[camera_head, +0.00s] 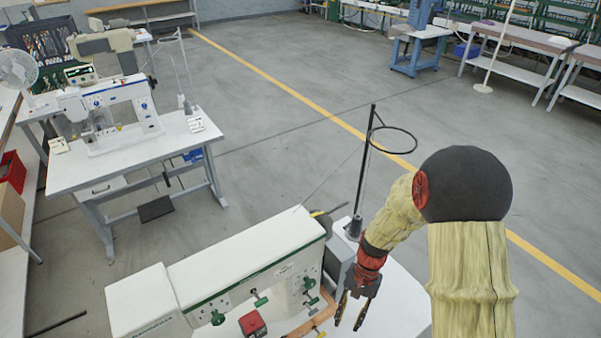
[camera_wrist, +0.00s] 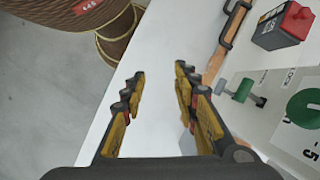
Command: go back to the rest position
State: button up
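My gripper (camera_head: 350,310) is at the right of the white and green machine (camera_head: 245,262), above the white table top. Its two yellow and dark fingers stand apart with nothing between them; they also show in the wrist view (camera_wrist: 160,82). The machine's side with green knobs is at the right of the wrist view (camera_wrist: 262,110). A red and dark block (camera_head: 252,324) is on the machine's near side and also shows at the top right of the wrist view (camera_wrist: 284,25). No object is held.
A black thread stand (camera_head: 363,170) with a ring rises just left of my arm. A brown wooden strip (camera_head: 318,317) lies below the machine. Another sewing table (camera_head: 130,155) stands at the left. The grey floor (camera_head: 270,130) behind is open.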

jog(key=s+d+r+n+t+h+b, duration=0.1)
jog(key=s+d+r+n+t+b, duration=0.1)
jog(key=s+r+t+b, duration=0.3)
jog(key=s+d+r+n+t+h+b, duration=0.1)
jog(key=s+d+r+n+t+b, duration=0.2)
jog(key=s+r+b, duration=0.3)
notch_tip(320, 180, up, 7)
jog(key=t+b, duration=0.1)
jog(key=b, duration=0.4)
jog(key=shift+f+t+b, duration=0.15)
jog(key=shift+t+b, duration=0.2)
jog(key=shift+t, duration=0.05)
